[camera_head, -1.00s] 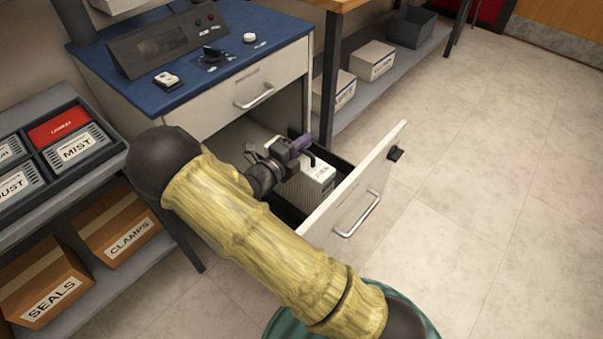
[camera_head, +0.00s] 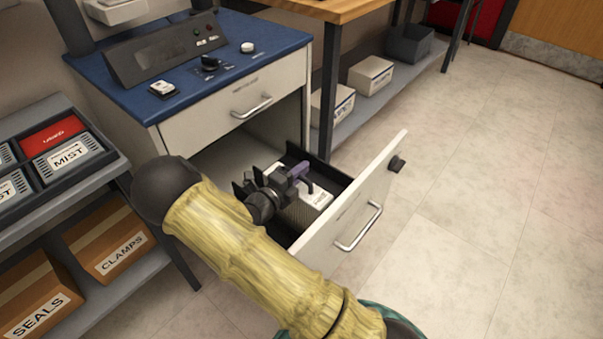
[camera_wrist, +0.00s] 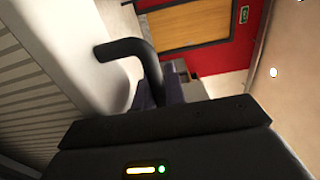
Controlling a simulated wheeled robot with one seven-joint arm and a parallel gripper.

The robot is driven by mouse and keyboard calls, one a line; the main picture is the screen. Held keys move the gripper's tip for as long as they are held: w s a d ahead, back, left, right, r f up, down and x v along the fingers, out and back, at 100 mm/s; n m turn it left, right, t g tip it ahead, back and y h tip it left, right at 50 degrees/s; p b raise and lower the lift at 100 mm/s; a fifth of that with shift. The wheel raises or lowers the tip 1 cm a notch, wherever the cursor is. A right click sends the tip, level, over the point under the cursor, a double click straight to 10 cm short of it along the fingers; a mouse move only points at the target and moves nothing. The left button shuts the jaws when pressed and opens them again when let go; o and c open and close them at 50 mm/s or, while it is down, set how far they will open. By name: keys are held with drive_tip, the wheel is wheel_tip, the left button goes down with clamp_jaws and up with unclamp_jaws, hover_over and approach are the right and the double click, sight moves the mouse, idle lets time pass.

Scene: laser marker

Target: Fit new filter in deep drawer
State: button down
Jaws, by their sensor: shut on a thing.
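The deep drawer (camera_head: 345,222) is pulled open below the blue-topped cabinet. A white filter box (camera_head: 314,196) with a label and a dark handle is inside the drawer's opening, low between its walls. My gripper (camera_head: 297,178) is at the top of the filter, shut on its handle. In the wrist view the black bent handle (camera_wrist: 135,50) rises by the jaws, with the filter's pale ribbed side (camera_wrist: 40,90) at left. The filter's bottom and whether it touches the drawer floor are hidden.
The cabinet's upper drawer (camera_head: 235,100) is shut above. A rack at left holds cartridges labelled MIST (camera_head: 70,155) and a red one (camera_head: 52,134). Boxes marked CLAMPS (camera_head: 110,240) and SEALS (camera_head: 38,305) sit below. The floor at right is clear.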

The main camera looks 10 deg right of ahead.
drive_tip(key=shift+d, duration=0.15)
drive_tip(key=c, duration=1.8)
unclamp_jaws()
drive_tip(key=shift+f, duration=0.1)
drive_tip(key=shift+c, duration=0.2)
drive_tip(key=o, duration=0.4)
drive_tip(key=p+v, duration=0.5)
drive_tip(key=v, duration=0.7)
drive_tip(key=shift+w+r, duration=0.1)
drive_tip(key=shift+r, duration=0.1)
